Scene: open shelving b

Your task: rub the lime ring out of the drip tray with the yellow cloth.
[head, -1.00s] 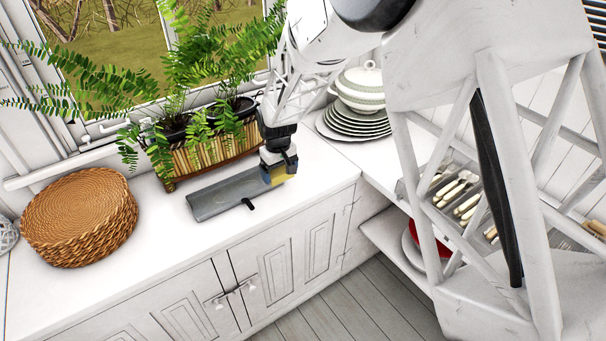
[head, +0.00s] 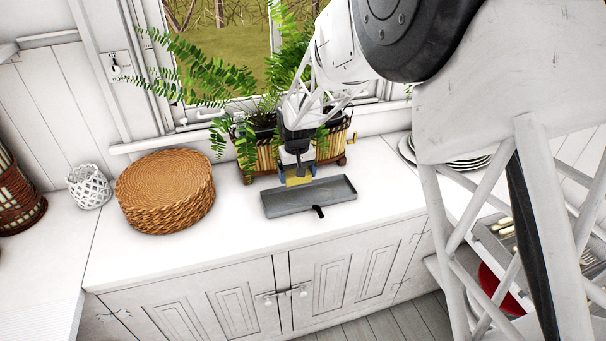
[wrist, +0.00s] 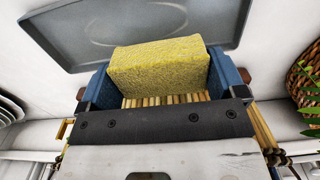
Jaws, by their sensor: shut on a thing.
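The yellow cloth (head: 298,181) looks like a thick, rough block. My gripper (head: 297,176) is shut on it, with a blue finger at each side in the wrist view (wrist: 160,75). The cloth also shows there (wrist: 158,66), overlapping the edge of the tray. The grey drip tray (head: 325,198) is shallow and lies on the white counter, a black spout at its front. My gripper is over its back edge, left of the middle. I cannot tell whether the cloth touches the tray. A faint curved outline shows on the tray (wrist: 75,35); I cannot tell whether it is the lime ring.
A planter (head: 268,155) with ferns stands close behind the tray, under the window. Stacked plates (head: 455,160) stand at the right. Counter between mats and tray is clear.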

